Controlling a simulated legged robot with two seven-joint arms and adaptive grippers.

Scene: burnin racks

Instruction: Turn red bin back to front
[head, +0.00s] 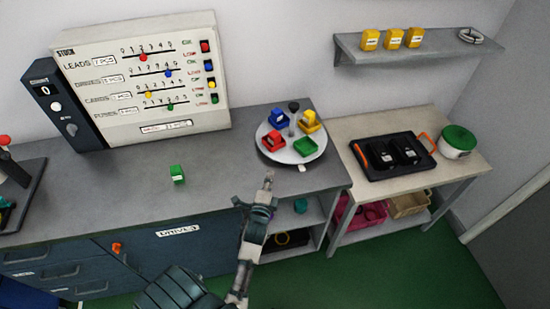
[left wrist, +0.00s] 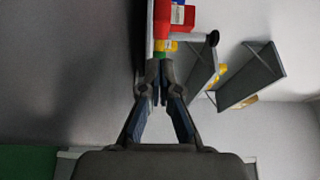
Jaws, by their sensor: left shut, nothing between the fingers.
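The red bin (head: 273,139) sits on the left side of a round white turntable (head: 292,156) on the grey bench. Blue, yellow and green bins share the turntable around a post with a dark knob. My left gripper (head: 268,180) is in front of the turntable's near left edge, apart from the red bin. It is shut and empty. In the left wrist view, the closed fingertips (left wrist: 155,74) point toward the turntable's edge, with the red bin (left wrist: 175,20) beyond them. The red bin's far side is hidden. My right gripper is not in view.
A stock board (head: 145,80) stands behind. A black tray (head: 380,173) and a green-lidded pot (head: 457,141) are on the right table. A wall shelf (head: 400,52) holds yellow boxes.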

